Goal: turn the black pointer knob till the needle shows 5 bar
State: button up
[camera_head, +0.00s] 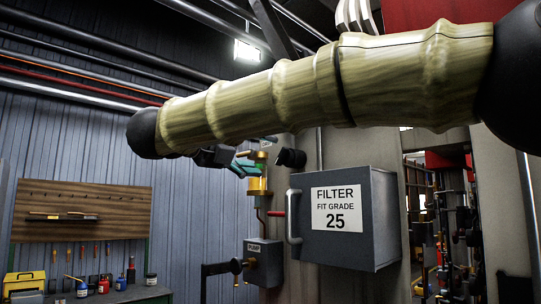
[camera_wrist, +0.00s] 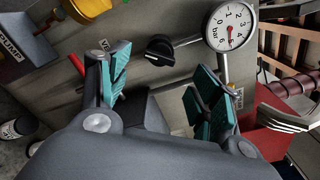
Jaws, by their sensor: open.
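The black pointer knob (camera_wrist: 160,50) is on the grey panel in the wrist view, above the gap between my fingers in the picture. In the head view my gripper (camera_head: 241,163) is partly hidden behind my arm.
A grey box labelled FILTER FIT GRADE 25 (camera_head: 338,220) juts out at the centre right, with a handle. A PUMP box (camera_head: 263,262) with a lever is at its lower left. A workbench (camera_head: 130,294) with bottles stands at the left. A red block (camera_wrist: 265,125) is right of my fingers.

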jog(key=v, duration=0.5)
jog(key=shift+s+a, duration=0.25)
dwell(0.3)
